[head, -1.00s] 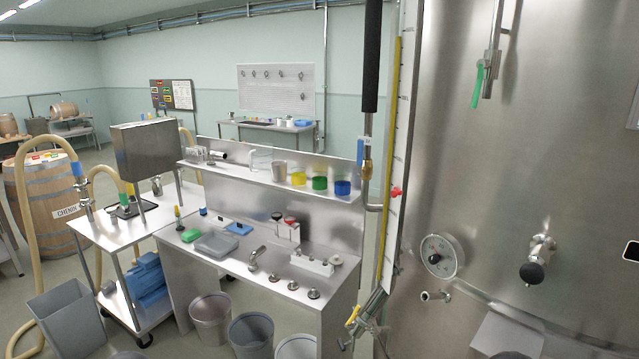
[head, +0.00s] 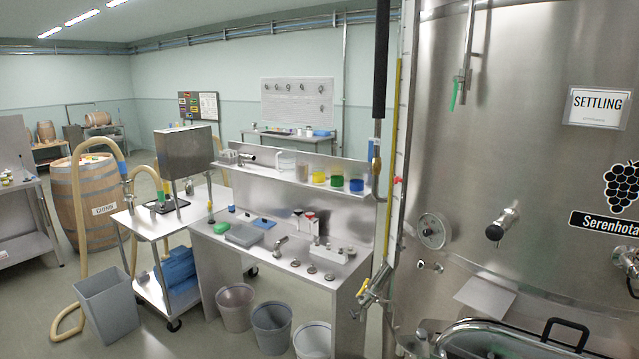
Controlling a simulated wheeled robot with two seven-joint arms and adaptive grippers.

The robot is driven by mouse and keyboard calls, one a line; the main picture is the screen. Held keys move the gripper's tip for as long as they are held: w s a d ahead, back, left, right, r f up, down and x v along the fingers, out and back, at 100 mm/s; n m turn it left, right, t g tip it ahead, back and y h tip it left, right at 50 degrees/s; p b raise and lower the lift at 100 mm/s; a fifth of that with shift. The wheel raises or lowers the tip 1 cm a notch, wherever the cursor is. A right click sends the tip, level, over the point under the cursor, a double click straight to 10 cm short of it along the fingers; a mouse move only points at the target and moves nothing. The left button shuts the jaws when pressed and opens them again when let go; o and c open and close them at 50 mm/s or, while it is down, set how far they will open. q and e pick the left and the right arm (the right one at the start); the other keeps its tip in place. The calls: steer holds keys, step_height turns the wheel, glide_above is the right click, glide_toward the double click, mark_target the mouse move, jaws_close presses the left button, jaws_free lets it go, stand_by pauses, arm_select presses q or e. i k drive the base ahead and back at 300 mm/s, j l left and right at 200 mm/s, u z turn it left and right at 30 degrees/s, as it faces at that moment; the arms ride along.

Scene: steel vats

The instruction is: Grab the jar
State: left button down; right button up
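Several vessels stand in a row on the steel shelf (head: 295,179) above the sink bench. At its left is a clear glass vessel (head: 287,160), perhaps the jar, though I cannot tell for sure. To its right are a plain metal-looking cup (head: 303,171) and containers coloured yellow (head: 319,178), green (head: 337,182) and blue (head: 356,186). All stand upright. Neither of my grippers is in view.
The sink bench (head: 205,265) has bins under it, including a grey one (head: 235,305). A steel cart (head: 135,222) with a hose stands to its left, beside a barrel (head: 85,210). A large vat (head: 540,110) fills the right.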

mark_target(337, 180)
steer(key=i+u, duration=0.15)
steer(key=u, duration=0.3)
steer(key=i+j+u, duration=0.1)
steer(key=u, duration=0.3)
steer(key=i+l+u, duration=0.1)
steer(key=u, duration=0.35)
steer(key=i+l, duration=0.2)
steer(key=i, duration=0.35)
steer(key=i+l, duration=0.25)
steer(key=i, duration=0.3)
steer(key=i+l+z, duration=0.1)
steer(key=i, duration=0.4)
steer(key=i+l, duration=0.3)
steer(key=i, duration=0.25)
steer(key=i+z, duration=0.2)
steer(key=z, duration=0.25)
steer(key=i+z, duration=0.25)
steer(key=z, duration=0.25)
steer(key=i+j+z, duration=0.1)
steer(key=z, duration=0.35)
steer(key=i+j+z, duration=0.25)
steer(key=z, duration=0.25)
